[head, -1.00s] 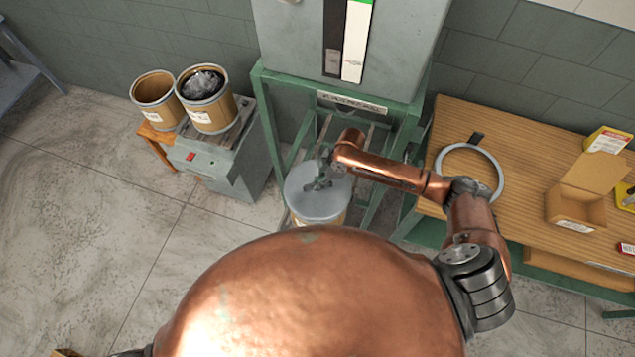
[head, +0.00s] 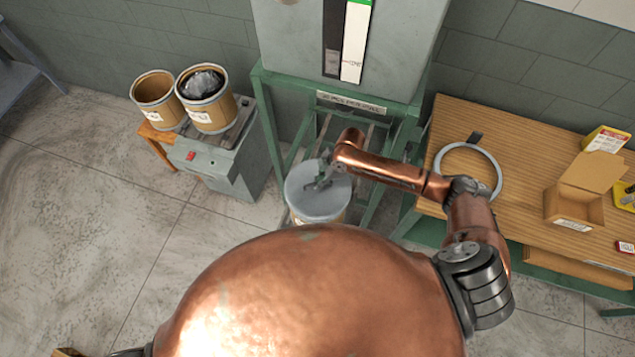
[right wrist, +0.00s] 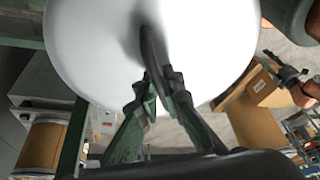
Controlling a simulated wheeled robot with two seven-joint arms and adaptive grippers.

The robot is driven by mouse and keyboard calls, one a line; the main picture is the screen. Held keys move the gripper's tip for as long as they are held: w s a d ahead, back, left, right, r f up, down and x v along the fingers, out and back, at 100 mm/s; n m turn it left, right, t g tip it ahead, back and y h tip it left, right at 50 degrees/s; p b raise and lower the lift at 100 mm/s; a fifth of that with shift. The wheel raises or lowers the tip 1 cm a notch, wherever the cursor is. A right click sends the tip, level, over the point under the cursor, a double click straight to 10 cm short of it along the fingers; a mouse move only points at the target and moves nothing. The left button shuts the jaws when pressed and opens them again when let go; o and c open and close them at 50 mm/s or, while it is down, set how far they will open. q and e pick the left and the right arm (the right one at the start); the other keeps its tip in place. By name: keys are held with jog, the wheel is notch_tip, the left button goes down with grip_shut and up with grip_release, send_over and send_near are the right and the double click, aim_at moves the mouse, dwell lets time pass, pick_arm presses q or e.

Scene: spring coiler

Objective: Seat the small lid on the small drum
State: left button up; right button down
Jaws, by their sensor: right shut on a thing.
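The small lid (head: 318,197) is a round, pale grey disc with an upright handle. My right gripper (head: 322,179) is shut on the handle from above. In the right wrist view the lid (right wrist: 90,50) looks white and fills the top, with my right gripper's fingers (right wrist: 157,85) pinching the handle. The lid is about level over a tan drum with a white label (head: 298,220), which is mostly hidden below it. I cannot tell whether the lid touches the rim all round. My left gripper is out of view.
A green stand (head: 270,130) rises right behind the lid. The wooden bench (head: 510,150) at right holds a grey ring (head: 440,160) and boxes.

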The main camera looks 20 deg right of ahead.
dwell(0.8)
jog(key=c, duration=2)
grip_release()
jog(key=shift+o, duration=0.5)
jog(key=shift+f, duration=0.1)
jog(key=o, duration=0.5)
jog(key=shift+c, duration=0.2)
notch_tip(320, 180, up, 12)
jog(key=p, duration=1.1)
jog(key=shift+p, duration=0.35)
